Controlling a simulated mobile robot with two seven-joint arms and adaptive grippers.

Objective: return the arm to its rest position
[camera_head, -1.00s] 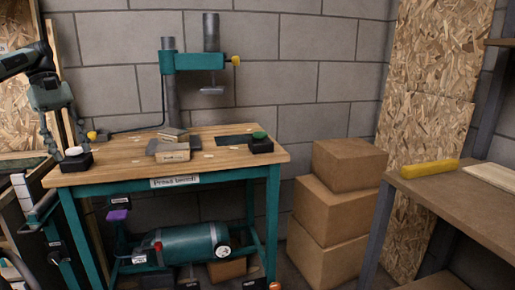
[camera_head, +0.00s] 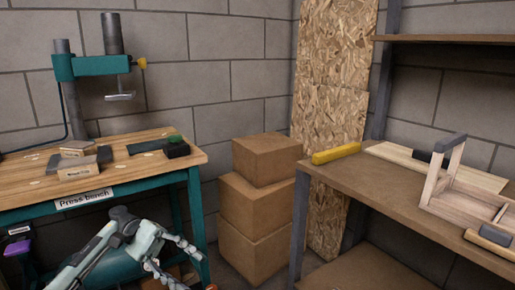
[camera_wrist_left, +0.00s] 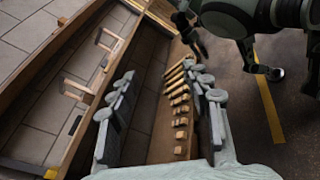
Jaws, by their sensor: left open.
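My left arm reaches in at the bottom left of the head view, in front of the press bench. Its gripper (camera_head: 176,262) is low, below the bench top and clear of it. In the left wrist view the two fingers (camera_wrist_left: 160,85) stand well apart, with nothing held between them. Beyond the fingers are a long wooden shelf edge and a row of small wooden pieces (camera_wrist_left: 180,105).
The press bench (camera_head: 25,178) stands left, with blocks and a green-topped black box (camera_head: 176,148) on it. Stacked cardboard boxes (camera_head: 255,200) fill the middle. A brown workbench (camera_head: 370,190) at right holds a yellow bar (camera_head: 336,154) and a wooden frame (camera_head: 450,190). A yellow floor line (camera_wrist_left: 268,105) shows.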

